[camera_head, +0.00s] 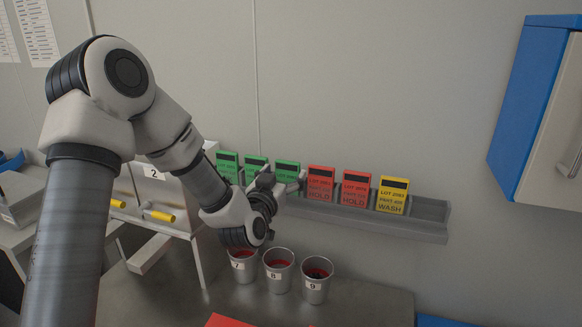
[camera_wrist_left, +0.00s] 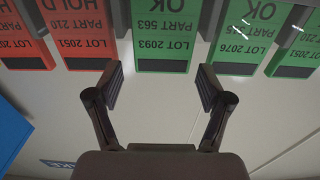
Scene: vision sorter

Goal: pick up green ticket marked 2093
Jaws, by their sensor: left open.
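The green ticket marked LOT 2093, PART 563 (camera_wrist_left: 167,40) shows upside down at the top middle of the left wrist view. In the head view, the rightmost green ticket (camera_head: 288,172) stands in the wall rack, partly behind my gripper. My left gripper (camera_head: 296,183) is at the rack in front of the green tickets. In the wrist view its open fingers (camera_wrist_left: 160,88) lie either side of the 2093 ticket's column, with nothing between them. The ticket's far part is cut off by the frame edge. My right gripper is not in view.
A green LOT 2076 ticket (camera_wrist_left: 244,40) and a red LOT 2051 ticket (camera_wrist_left: 84,40) flank it closely. Red tickets (camera_head: 321,183) and a yellow WASH ticket (camera_head: 392,195) share the rack (camera_head: 428,222). Numbered cups (camera_head: 278,272) stand on the bench below. A blue-edged cabinet (camera_head: 535,100) hangs at right.

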